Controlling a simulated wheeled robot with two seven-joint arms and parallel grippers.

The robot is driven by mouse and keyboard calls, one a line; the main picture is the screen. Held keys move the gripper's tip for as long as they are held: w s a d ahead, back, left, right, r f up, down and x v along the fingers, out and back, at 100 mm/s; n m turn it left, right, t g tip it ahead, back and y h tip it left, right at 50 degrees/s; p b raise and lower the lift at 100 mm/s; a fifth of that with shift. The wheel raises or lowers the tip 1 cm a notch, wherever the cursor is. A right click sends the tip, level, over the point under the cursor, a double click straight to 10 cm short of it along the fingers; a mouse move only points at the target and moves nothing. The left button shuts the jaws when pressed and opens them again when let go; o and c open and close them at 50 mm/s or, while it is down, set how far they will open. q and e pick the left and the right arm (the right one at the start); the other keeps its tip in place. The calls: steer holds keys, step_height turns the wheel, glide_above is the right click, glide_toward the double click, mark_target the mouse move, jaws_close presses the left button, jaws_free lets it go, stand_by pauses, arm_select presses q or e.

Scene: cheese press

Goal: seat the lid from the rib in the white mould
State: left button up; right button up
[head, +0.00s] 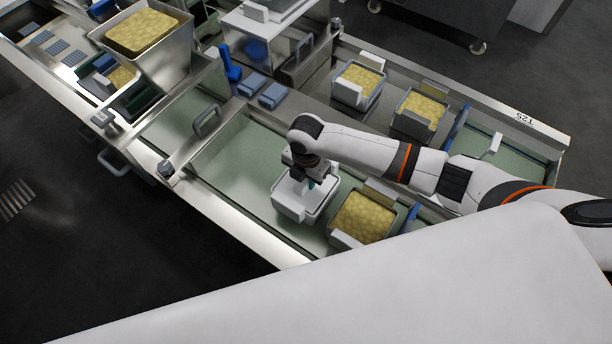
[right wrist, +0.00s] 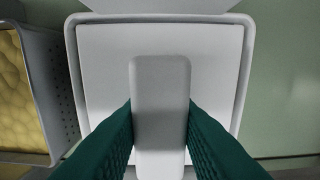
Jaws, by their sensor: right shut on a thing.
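The white mould (head: 290,210) stands on the green floor of the near tray, and its rim (right wrist: 70,60) frames the right wrist view. The white lid (right wrist: 105,60) is a flat square plate with a raised bar (right wrist: 160,80) along its middle. My right gripper (head: 307,182) is above the mould, its green fingers shut on both sides of the bar. The lid lies within the outline of the mould's rim, roughly square to it. I cannot tell how deep it sits. The gripper partly hides the lid in the head view. My left gripper is not in view.
A mould with yellow curd (head: 363,217) stands close to the right of the white mould. Two more curd moulds (head: 358,84) (head: 420,113) stand in the far tray. A metal handle (head: 207,120) rises at the tray's left end. Green tray floor (head: 235,165) is clear left of the mould.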

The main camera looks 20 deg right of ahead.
steer(key=shift+f, duration=0.2)
steer(key=o, duration=1.1)
step_height(320, 180, up, 10)
steer(key=p, duration=1)
steer(key=shift+r+p, duration=0.1)
steer(key=shift+p, duration=0.25)
steer(key=shift+s, duration=0.1)
